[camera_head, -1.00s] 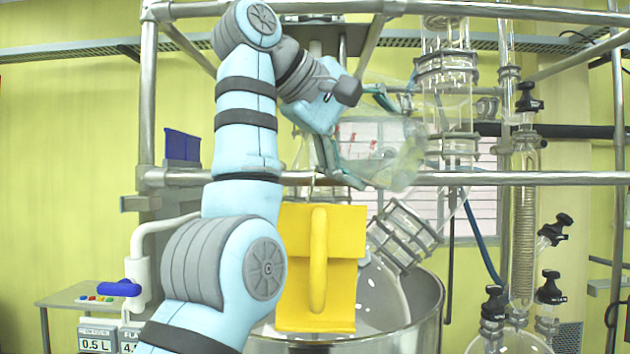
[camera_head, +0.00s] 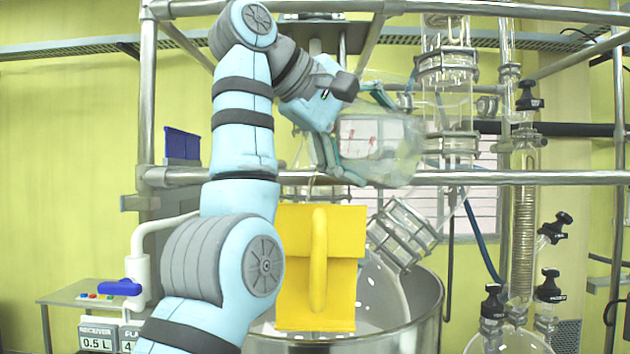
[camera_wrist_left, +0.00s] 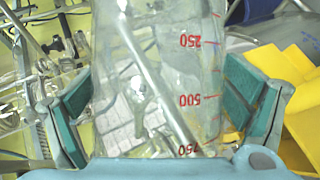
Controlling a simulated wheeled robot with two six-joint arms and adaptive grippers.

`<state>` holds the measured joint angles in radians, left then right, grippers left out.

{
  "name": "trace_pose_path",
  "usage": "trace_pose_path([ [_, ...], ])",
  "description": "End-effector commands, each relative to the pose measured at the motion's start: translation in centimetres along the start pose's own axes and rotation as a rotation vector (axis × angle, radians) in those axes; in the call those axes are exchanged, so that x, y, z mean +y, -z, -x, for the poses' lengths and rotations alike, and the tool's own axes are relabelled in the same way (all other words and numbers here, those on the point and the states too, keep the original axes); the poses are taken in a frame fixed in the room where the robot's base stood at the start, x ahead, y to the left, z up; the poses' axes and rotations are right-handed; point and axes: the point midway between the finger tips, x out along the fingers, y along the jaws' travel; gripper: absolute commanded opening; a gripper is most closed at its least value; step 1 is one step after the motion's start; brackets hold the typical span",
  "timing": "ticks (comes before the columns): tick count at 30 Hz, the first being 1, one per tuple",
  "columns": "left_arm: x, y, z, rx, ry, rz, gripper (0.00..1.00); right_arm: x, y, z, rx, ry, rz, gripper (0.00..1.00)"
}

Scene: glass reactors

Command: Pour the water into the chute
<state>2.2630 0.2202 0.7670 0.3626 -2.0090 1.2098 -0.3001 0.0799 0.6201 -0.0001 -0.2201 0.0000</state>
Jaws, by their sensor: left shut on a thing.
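A clear graduated vessel (camera_head: 402,150) with red marks is held high, tipped far over with its far end toward the right. My left gripper (camera_head: 362,138) is shut around it, one teal finger on each side. In the left wrist view the vessel (camera_wrist_left: 160,70) shows red 250, 500 and 750 marks between the fingers of the left gripper (camera_wrist_left: 160,112). I cannot make out the water level. The yellow chute (camera_head: 345,230) stands below the gripper, over the steel vat. Yellow parts also show at the right of the left wrist view (camera_wrist_left: 305,110). My right gripper is out of view.
A steel pipe frame (camera_head: 520,178) crosses behind the held vessel. Glass columns (camera_head: 447,100) stand close on its right. A glass reactor with a clamped neck (camera_head: 403,235) sits in the steel vat (camera_head: 428,300). A side table (camera_head: 60,296) is at lower left.

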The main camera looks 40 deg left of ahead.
Motion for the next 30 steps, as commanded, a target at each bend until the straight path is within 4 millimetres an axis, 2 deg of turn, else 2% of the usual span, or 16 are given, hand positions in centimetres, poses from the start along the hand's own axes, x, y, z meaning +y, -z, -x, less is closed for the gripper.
trace_pose_path([
  [30,0.32,0.68,0.43,-0.02,-0.019,0.045,0.47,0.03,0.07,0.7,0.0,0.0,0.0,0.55],
])
